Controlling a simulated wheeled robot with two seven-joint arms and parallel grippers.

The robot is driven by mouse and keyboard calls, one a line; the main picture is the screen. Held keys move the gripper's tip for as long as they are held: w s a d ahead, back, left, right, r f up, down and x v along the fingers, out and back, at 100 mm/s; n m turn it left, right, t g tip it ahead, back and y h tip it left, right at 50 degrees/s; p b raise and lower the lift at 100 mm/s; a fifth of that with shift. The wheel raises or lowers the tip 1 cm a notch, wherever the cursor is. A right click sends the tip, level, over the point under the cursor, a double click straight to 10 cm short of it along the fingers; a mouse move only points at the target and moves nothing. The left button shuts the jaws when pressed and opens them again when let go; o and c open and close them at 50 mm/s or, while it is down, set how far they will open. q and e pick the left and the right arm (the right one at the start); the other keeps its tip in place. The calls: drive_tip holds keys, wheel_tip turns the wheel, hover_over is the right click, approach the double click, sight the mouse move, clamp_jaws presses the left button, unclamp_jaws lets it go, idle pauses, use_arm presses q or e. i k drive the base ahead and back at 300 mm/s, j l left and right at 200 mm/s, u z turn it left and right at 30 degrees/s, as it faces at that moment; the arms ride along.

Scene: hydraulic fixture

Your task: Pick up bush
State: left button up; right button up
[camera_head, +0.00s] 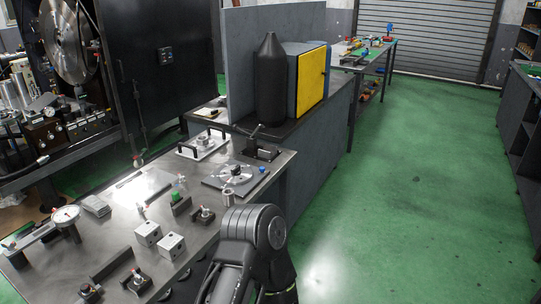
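A small grey metal cylinder (228,198), which looks like the bush, stands upright on the steel-topped table near its right edge. I cannot tell which arm this is. Neither gripper shows.
The steel table (120,217) carries two metal blocks (159,239), several small clamps, a dial gauge (66,216) and a handled plate (202,145). A black bottle-shaped tank (270,80) and yellow-doored cabinet (311,80) stand behind. Green floor (420,180) is open at right.

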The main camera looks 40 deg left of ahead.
sight(228, 194)
drive_tip(key=i+u, duration=0.4)
drive_tip(key=i+l+u, duration=0.15)
drive_tip(key=i+u, duration=0.2)
drive_tip(key=i, duration=0.15)
